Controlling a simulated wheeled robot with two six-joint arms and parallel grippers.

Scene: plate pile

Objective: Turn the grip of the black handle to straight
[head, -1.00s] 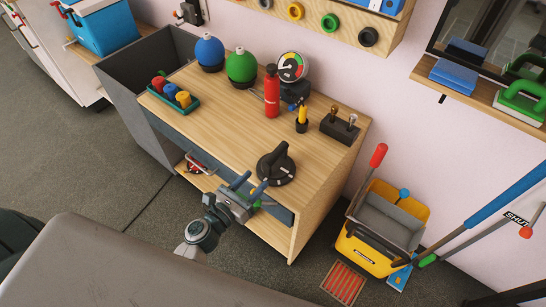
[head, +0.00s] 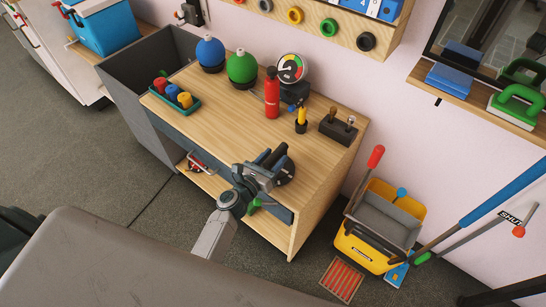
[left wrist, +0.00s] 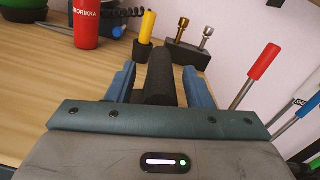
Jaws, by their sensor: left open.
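The black handle (head: 287,174) is a round black dial with a raised bar grip, on the wooden cabinet top near its front right. My left gripper (head: 268,159) is over it and hides much of it in the head view. In the left wrist view the black grip (left wrist: 160,77) lies between the two blue fingers of my left gripper (left wrist: 160,88), roughly in line with them. The fingers are open, one on each side, with a gap visible on the left; contact on the right is hard to tell. My right gripper is not in view.
A red extinguisher-like bottle (head: 272,93), a yellow tool in a black cup (head: 301,118) and a black block with two levers (head: 339,130) stand behind the handle. A yellow mop bucket (head: 372,250) is on the floor at right. The cabinet top's middle is clear.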

